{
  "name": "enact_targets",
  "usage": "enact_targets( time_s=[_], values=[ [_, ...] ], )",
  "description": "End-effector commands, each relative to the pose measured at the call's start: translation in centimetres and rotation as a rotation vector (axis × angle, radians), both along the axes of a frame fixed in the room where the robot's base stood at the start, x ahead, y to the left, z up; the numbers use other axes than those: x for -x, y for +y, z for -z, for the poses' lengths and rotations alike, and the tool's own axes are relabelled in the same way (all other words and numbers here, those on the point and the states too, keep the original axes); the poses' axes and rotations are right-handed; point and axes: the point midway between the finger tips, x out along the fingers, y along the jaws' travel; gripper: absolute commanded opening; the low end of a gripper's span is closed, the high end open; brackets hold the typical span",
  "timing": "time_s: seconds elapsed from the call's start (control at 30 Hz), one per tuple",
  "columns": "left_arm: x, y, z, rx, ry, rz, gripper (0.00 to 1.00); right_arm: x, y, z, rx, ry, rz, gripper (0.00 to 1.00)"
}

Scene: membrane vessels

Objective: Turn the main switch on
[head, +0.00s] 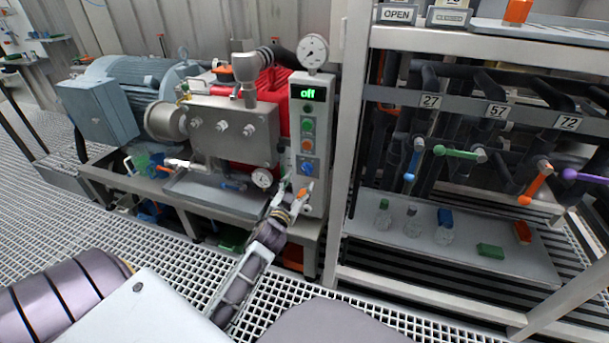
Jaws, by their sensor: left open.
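A light grey control box (308,110) stands beside the pump. Its small screen (308,94) reads "off" in green. Below it are a dark button, a green button (308,126), an orange button (307,145) and a blue switch (307,168). No label shows which of these is the main switch. An orange part (304,194) sits low on the box, partly behind my gripper. My left gripper (286,190) is open in front of the lower left of the box, below the blue switch. I cannot tell whether it touches the box. My right gripper is out of view.
A blue-grey motor (130,75) and a steel pump block (235,130) fill the left. A rack with numbered pipes, coloured valve handles and a shelf (400,245) with bottles stands at right.

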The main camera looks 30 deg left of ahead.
Motion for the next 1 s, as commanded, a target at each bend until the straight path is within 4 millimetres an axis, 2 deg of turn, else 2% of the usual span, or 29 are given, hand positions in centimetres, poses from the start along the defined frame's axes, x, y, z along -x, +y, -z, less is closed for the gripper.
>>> enact_targets(
  time_s=[0.7,1.0],
  values=[
    [-5.7,1.3,0.0,0.001,-0.001,0.001,0.61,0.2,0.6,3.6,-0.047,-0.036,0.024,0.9],
    [-7.2,1.7,0.0,-0.001,0.0,0.0,0.61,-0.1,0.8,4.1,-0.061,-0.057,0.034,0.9]
  ],
)
